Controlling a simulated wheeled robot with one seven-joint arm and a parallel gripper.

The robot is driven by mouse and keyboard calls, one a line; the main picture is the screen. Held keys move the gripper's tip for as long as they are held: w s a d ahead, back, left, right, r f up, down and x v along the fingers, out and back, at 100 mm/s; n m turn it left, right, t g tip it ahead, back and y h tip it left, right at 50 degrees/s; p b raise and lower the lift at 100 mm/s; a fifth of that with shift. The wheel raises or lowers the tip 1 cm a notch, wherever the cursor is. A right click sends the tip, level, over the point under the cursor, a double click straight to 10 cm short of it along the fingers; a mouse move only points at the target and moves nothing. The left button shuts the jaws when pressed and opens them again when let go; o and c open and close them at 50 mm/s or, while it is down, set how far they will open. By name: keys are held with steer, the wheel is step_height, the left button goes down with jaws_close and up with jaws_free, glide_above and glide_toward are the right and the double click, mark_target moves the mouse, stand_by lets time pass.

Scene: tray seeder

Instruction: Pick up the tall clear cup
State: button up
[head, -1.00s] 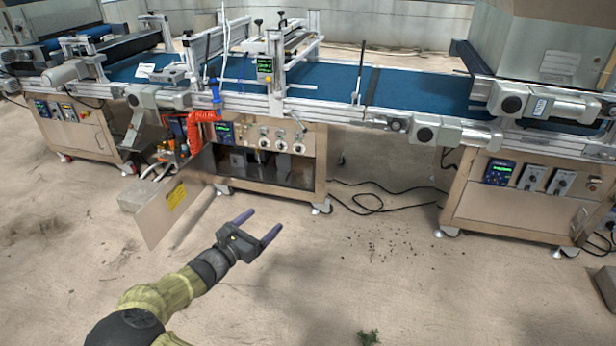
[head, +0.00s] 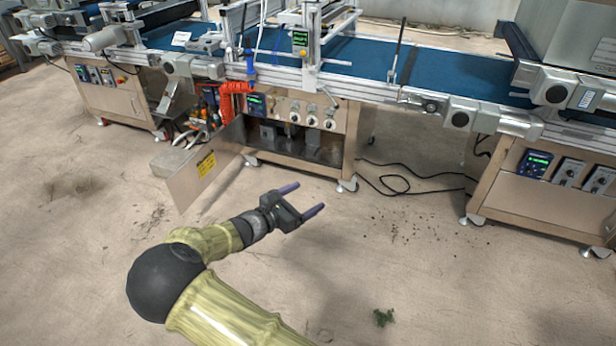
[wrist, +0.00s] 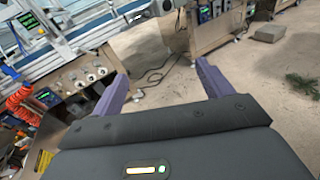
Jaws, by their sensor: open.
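I see no tall clear cup in the head view or the wrist view. My gripper (head: 307,199) is open and empty, held out over the bare floor in front of the seeder machine. Its two purple fingers are spread apart, and they also show in the wrist view (wrist: 160,85) with nothing between them.
The tray seeder's blue conveyor belt (head: 445,72) runs across the back. An open cabinet door (head: 205,172) juts out to the left of my gripper. Black cables (head: 395,185) lie on the floor. A small green plant (head: 383,317) is at the lower right.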

steer(key=s+d+r+m+g+y+p, duration=0.2)
steer(key=s+d+m+g+p, duration=0.3)
steer(key=d, duration=0.3)
steer(key=s+d+r+m+g+y+p, duration=0.25)
steer(key=s+d+m+g, duration=0.25)
steer(key=d+m, duration=0.25)
steer(key=s+d+r+m+y+p, duration=0.1)
steer(key=s+r+m+y+p, duration=0.2)
steer(key=r, duration=0.6)
steer(key=s+d+r+m+t+y+p, duration=0.1)
steer(key=s+r+m+y+p, duration=0.3)
steer(key=s+r+m+p, duration=0.3)
steer(key=s+r+m, duration=0.3)
steer(key=s, duration=0.1)
steer(key=shift+d+p, duration=0.2)
steer(key=shift+p, duration=0.2)
steer(key=shift+m+y, duration=0.25)
steer(key=shift+c, duration=0.2)
